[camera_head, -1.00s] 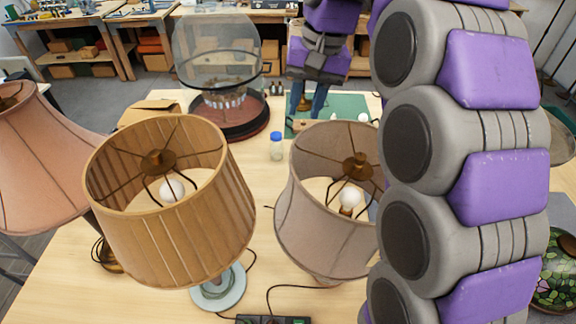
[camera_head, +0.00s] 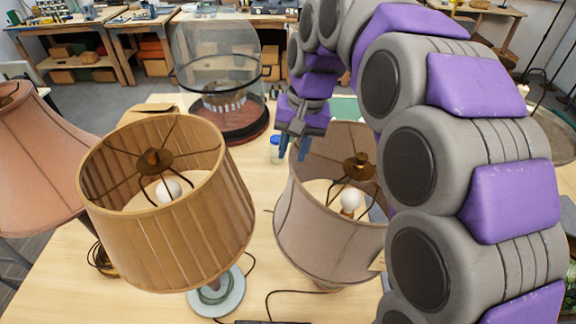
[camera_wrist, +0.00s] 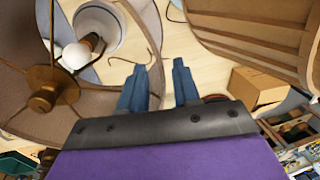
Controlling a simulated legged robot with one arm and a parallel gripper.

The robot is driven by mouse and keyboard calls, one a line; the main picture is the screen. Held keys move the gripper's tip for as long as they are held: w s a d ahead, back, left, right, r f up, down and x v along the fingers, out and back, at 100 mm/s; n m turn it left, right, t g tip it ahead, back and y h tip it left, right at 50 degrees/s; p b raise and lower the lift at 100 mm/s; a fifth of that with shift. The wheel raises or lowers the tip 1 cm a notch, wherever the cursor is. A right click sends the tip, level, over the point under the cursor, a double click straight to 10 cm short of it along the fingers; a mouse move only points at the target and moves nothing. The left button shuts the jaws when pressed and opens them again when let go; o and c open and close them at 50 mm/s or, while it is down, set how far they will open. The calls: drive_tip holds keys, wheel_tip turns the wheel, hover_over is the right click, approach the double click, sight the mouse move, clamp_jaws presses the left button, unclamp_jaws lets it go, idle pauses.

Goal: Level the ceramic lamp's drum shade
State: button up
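The grey-beige drum shade (camera_head: 325,235) stands right of centre in the head view, its rim tilted. I take it for the ceramic lamp's shade. A bulb (camera_head: 350,201) and brass spider fitting (camera_head: 359,166) show inside, and the shade hides most of the lamp's base. In the wrist view the shade (camera_wrist: 115,105) fills the left side, with a white cylindrical part (camera_wrist: 100,28) beyond its bulb. My gripper (camera_head: 293,153) is at the shade's far left rim. Its blue fingers (camera_wrist: 158,66) are apart, the left one overlapping the shade in view. Contact cannot be told.
A pleated tan lampshade (camera_head: 170,240) stands close on the left, and a pink shade (camera_head: 35,160) at the far left. Cables lie on the table (camera_head: 110,290).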

sight(288, 168)
drive_tip(key=shift+a+f, duration=0.2)
drive_tip(key=shift+f, duration=0.75)
drive_tip(key=shift+a+f, duration=0.15)
drive_tip(key=shift+f, duration=0.85)
drive_tip(key=shift+a+f, duration=0.2)
drive_tip(key=shift+f, duration=0.75)
drive_tip(key=shift+c, duration=0.4)
clamp_jaws()
